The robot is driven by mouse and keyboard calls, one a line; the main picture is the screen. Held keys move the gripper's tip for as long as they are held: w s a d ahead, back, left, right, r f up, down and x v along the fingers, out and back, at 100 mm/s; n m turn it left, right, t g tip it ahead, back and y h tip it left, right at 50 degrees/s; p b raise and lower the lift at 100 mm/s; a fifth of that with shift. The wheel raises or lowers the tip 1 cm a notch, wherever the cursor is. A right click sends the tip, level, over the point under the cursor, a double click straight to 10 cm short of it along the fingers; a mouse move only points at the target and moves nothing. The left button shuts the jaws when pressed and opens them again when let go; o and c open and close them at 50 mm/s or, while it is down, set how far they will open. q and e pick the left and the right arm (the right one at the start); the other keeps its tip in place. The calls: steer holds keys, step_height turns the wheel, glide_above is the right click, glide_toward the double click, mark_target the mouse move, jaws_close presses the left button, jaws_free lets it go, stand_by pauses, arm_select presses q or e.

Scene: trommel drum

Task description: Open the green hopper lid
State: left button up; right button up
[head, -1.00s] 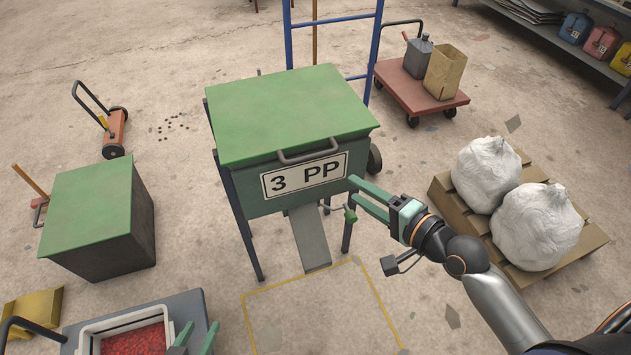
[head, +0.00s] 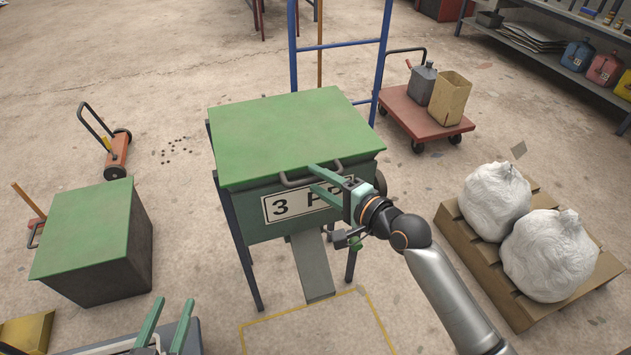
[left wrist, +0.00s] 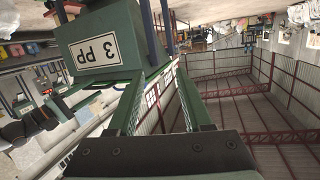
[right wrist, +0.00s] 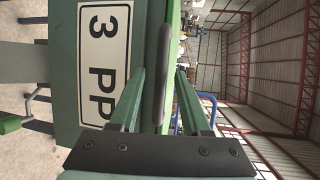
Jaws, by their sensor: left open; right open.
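The green hopper lid (head: 285,135) lies flat and closed on the hopper body (head: 262,227), which carries a "3 PP" plate (head: 290,203). A dark bar handle (head: 297,180) runs along the lid's front edge. My right gripper (head: 312,178) is open with its fingers at the front of the handle, partly covering the plate. In the right wrist view the handle (right wrist: 156,75) stands beyond the open fingers, near the gap between them; contact cannot be told. My left gripper (head: 168,322) is open and empty at the lower left, well away from the hopper.
A second green-topped box (head: 85,230) stands left of the hopper. A blue frame (head: 340,45) rises behind it. A red cart (head: 420,110) stands behind right, and a pallet (head: 480,250) with white sacks (head: 548,253) at right. A chute (head: 312,265) hangs below the hopper.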

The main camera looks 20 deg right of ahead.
steer(key=shift+w+a+f, duration=0.1)
steer(key=shift+w+a, duration=0.2)
steer(key=shift+w, duration=0.35)
arm_select(q)
steer(key=shift+w+r+t, duration=0.2)
steer(key=shift+r+t, duration=0.2)
steer(key=shift+r, duration=0.65)
arm_select(e)
jaws_close()
arm_select(q)
steer(key=shift+f, duration=0.1)
